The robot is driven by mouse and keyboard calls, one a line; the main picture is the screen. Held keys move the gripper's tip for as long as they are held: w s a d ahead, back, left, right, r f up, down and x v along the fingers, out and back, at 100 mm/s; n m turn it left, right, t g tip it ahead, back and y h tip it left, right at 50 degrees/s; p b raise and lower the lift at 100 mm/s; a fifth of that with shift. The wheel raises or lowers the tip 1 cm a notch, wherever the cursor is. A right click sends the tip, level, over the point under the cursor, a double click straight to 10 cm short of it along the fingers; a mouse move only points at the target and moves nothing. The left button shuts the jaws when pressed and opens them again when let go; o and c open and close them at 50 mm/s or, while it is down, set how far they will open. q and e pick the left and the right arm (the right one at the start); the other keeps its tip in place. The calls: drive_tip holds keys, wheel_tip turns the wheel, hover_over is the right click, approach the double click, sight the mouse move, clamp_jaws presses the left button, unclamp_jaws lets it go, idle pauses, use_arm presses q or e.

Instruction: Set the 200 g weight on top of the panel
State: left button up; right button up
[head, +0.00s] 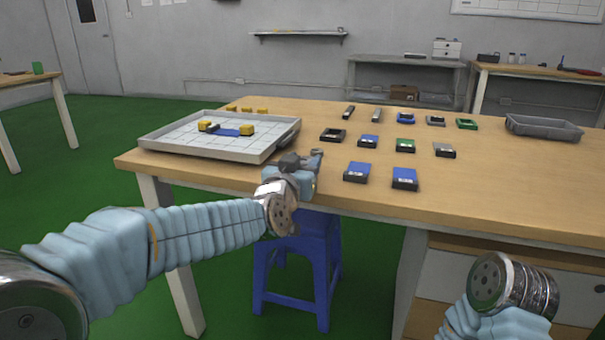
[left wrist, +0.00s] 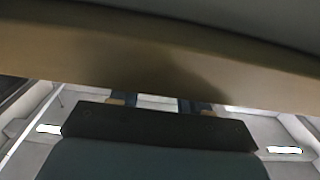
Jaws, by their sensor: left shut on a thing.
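My left gripper (head: 314,160) is at the near edge of the wooden table, just right of the grey tray. It is shut on a small grey metal piece (head: 317,152), which looks like the 200 g weight; the fingers partly hide it. The panel (head: 228,130) is a thin blue strip in the tray, bridging two yellow blocks (head: 206,126) (head: 247,129). Its top looks bare. In the left wrist view, the dark gripper body (left wrist: 160,125) fills the lower middle, and the held piece is not clear. My right gripper is not in view.
The shallow grey tray (head: 165,144) has raised walls. Several small devices, such as a blue-topped one (head: 357,172), stand right of my left gripper. A grey bin (head: 543,128) is farther right. A blue stool (head: 300,255) stands below the table edge.

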use_arm(q)
drive_tip(key=shift+f, duration=0.55)
drive_tip(key=shift+f, duration=0.2)
drive_tip(key=o, duration=0.7)
drive_tip(key=shift+f, duration=0.15)
drive_tip(key=o, duration=0.5)
